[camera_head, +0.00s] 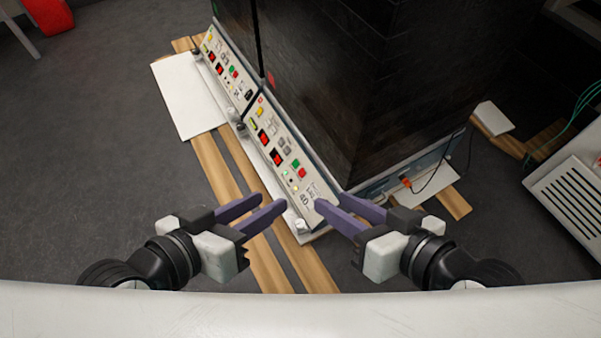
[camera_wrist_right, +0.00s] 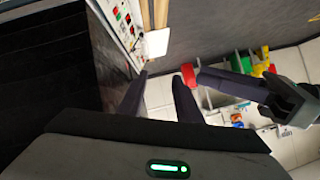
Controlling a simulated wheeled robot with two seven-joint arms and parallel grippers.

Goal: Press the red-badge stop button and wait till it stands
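Two pale control panels run along the base of the dark shaker cabinets, a near panel (camera_head: 273,138) and a far panel (camera_head: 224,60). The near panel has a green button (camera_head: 296,163) and a red button (camera_head: 302,173) near its lower end. A small red badge (camera_head: 270,78) shows on the dark cabinet front near where the panels meet. My left gripper (camera_head: 272,200) is open and empty, left of the near panel's lower end. My right gripper (camera_head: 330,199) is open and empty by that panel's lower right corner; its parted fingers show in the right wrist view (camera_wrist_right: 161,75).
The dark cabinet (camera_head: 340,80) rises behind the panels. Wooden slats (camera_head: 225,165) and a white board (camera_head: 190,95) lie on the floor at left. A vented white unit (camera_head: 570,195) stands at right.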

